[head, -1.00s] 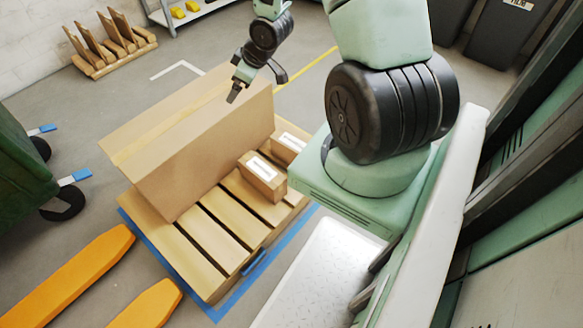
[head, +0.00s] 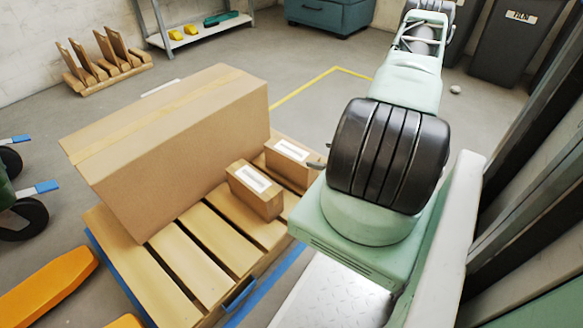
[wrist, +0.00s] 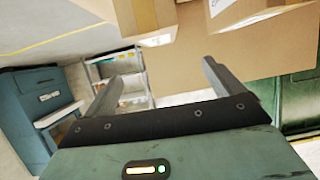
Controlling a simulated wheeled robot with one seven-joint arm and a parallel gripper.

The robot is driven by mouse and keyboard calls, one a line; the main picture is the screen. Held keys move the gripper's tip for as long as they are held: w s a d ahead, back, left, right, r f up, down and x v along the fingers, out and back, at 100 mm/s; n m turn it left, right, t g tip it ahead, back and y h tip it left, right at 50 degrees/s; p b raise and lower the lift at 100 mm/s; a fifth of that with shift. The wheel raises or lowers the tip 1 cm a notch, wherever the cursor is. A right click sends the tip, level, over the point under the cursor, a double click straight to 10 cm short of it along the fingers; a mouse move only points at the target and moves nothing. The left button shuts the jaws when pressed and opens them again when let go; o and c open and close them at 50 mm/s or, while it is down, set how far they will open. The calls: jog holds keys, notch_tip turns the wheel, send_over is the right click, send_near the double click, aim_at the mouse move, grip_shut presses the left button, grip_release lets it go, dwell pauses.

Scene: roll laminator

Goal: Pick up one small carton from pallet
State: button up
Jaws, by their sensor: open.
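Two small brown cartons with white labels stand on the wooden pallet (head: 205,238): a nearer one (head: 262,197) and one behind it to the right (head: 291,163). A large brown carton (head: 170,150) lies beside them on the left. In the wrist view, my gripper (wrist: 159,70) is open, with nothing between its fingers. Both small cartons show past the fingers at the top edge, a left one (wrist: 143,14) and a right one (wrist: 228,14), both cut off. In the head view my arm hides most of the gripper; a small dark part shows just right of the cartons.
Orange forks (head: 45,290) lie left of the pallet, near a wheeled green cart. A wooden rack (head: 105,68), a shelf (head: 200,35) and a teal cabinet (head: 328,14) stand at the back. Dark bins (head: 515,40) stand at the back right.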

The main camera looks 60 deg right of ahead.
aim_at(294, 152)
jog(key=b+x, duration=0.3)
jog(key=x, duration=0.5)
jog(key=shift+s+f, duration=0.1)
jog(key=b+x, duration=0.2)
jog(key=f+b+x, duration=0.1)
jog(key=b+x, duration=0.1)
jog(key=x, duration=0.1)
jog(key=shift+s+d, duration=0.15)
jog(key=shift+d, duration=0.05)
jog(key=shift+r, duration=0.2)
jog(key=c, duration=1.9)
